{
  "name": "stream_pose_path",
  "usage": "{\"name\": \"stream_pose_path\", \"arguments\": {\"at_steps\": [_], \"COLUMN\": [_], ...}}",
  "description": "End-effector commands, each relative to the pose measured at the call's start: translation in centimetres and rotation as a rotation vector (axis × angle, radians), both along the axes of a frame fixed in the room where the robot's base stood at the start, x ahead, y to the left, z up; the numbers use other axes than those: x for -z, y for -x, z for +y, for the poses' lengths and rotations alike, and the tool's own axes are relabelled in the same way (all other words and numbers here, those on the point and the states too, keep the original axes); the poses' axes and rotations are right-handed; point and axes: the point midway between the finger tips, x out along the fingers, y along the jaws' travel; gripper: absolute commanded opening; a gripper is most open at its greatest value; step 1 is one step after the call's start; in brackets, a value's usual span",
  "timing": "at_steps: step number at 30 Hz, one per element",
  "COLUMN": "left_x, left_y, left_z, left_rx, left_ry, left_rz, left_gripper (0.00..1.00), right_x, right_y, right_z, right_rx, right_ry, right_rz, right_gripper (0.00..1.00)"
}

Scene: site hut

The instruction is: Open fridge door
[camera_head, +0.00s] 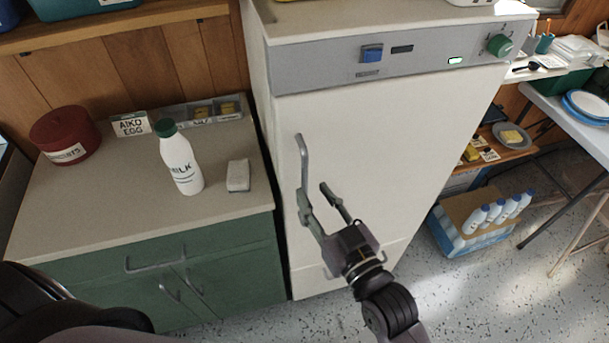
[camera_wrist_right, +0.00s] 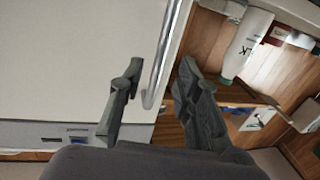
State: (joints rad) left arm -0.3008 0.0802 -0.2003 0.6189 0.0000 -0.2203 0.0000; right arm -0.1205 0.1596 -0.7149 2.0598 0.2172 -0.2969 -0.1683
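The white fridge (camera_head: 375,150) stands in the middle of the head view with its door shut. A grey vertical bar handle (camera_head: 302,160) runs along the door's left edge. My right gripper (camera_head: 312,188) is open at the handle's lower part. In the right wrist view the handle (camera_wrist_right: 168,50) shows between the two spread fingers (camera_wrist_right: 160,68), with gaps on both sides. I cannot tell how deep it sits between them. A dark part of mine fills the lower left corner of the head view, but no left gripper shows.
A green cabinet (camera_head: 200,270) left of the fridge bears a milk bottle (camera_head: 181,165), a white block (camera_head: 238,176) and a red tin (camera_head: 65,135). A crate of bottles (camera_head: 470,240) stands on the floor right of the fridge. The speckled floor in front shows some free room.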

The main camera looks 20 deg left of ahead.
Motion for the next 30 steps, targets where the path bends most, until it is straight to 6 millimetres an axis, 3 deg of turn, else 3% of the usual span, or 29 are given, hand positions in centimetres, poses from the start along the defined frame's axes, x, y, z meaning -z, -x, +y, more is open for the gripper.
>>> {"name": "stream_pose_path", "arguments": {"at_steps": [9, 21, 30], "left_x": [-0.7, -0.7, -0.7], "left_y": [0.0, -0.1, -0.1], "left_z": [0.0, 0.0, 0.0], "left_rx": [0.0, 0.0, 0.0], "left_ry": [0.0, 0.0, 0.0], "left_rz": [0.0, -0.001, -0.002], "left_gripper": [0.55, 0.55, 0.55], "right_x": [0.0, 0.1, 0.1], "right_y": [-3.3, -3.7, -3.7], "right_z": [3.3, 3.7, 3.7], "right_rx": [0.001, 0.0, 0.001], "right_ry": [-0.001, -0.001, 0.0], "right_rz": [0.001, 0.001, 0.001], "right_gripper": [0.31, 0.3, 0.1]}}
